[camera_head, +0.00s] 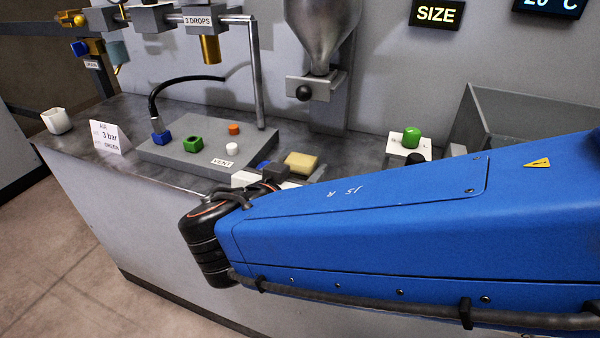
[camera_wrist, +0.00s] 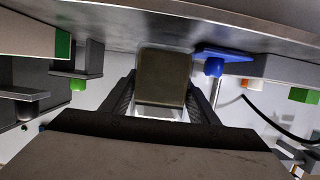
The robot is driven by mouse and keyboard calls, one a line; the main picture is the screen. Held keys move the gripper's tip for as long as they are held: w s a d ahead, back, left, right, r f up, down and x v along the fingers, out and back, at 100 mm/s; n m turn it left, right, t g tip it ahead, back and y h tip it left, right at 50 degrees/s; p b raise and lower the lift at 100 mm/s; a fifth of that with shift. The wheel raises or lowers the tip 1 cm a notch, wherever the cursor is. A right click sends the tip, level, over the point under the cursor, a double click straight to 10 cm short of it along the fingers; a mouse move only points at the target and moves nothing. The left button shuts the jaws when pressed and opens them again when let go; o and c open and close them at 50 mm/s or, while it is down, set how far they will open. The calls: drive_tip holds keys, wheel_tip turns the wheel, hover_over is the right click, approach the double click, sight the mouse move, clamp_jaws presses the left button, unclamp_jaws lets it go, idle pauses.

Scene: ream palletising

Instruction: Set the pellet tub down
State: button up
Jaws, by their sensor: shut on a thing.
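My gripper (camera_wrist: 160,98) is shut on the pellet tub, a small boxy thing. In the wrist view the tub (camera_wrist: 163,75) shows a dull olive-brown face between the two dark fingers. My wrist and blue arm hide part of the gripper and the counter beneath. I cannot tell whether the tub touches the counter.
The grey plate (camera_head: 190,155) carries blue, green, orange and white parts. A blue piece (camera_wrist: 214,65) is close beside the tub. A green button (camera_head: 411,136) on a white box and a grey bin (camera_head: 520,110) are to the right. A hopper (camera_head: 322,30) hangs behind.

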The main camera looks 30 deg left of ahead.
drive_tip(key=shift+f, duration=0.55)
drive_tip(key=o, duration=1)
drive_tip(key=shift+f, duration=0.1)
drive_tip(key=shift+o, duration=0.2)
drive_tip(key=v, duration=1.2)
drive_tip(key=shift+s, duration=0.1)
